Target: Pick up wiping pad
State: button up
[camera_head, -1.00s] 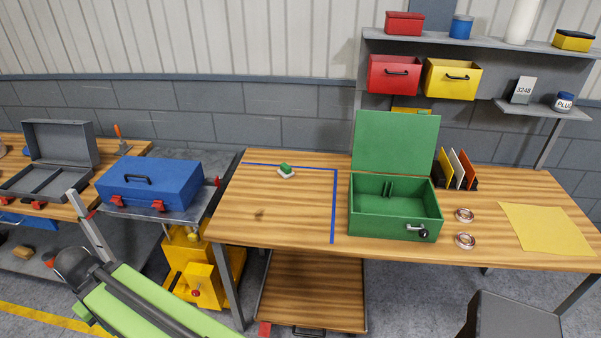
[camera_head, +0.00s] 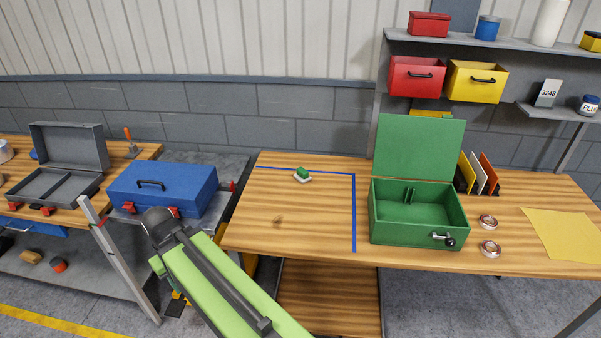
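The wiping pad (camera_head: 303,175) appears to be the small block with a green top and white base. It lies on the wooden workbench (camera_head: 310,215), inside the area bounded by blue tape, near the back edge. My green and black arm reaches up from the bottom of the picture, left of the bench front. Its dark rounded end is near the blue case, well left of the pad and apart from it. I cannot make out my gripper's fingers in this view. A brown smudge (camera_head: 278,220) lies on the bench in front of the pad.
An open green box (camera_head: 418,232) stands right of the tape. Two round metal pieces (camera_head: 488,222) and a yellow sheet (camera_head: 562,235) lie farther right. A closed blue case (camera_head: 163,190) sits on the left cart. The taped area is otherwise clear.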

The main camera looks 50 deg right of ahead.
aim_at(302, 175)
jog(key=i, duration=0.85)
jog(key=u, duration=0.05)
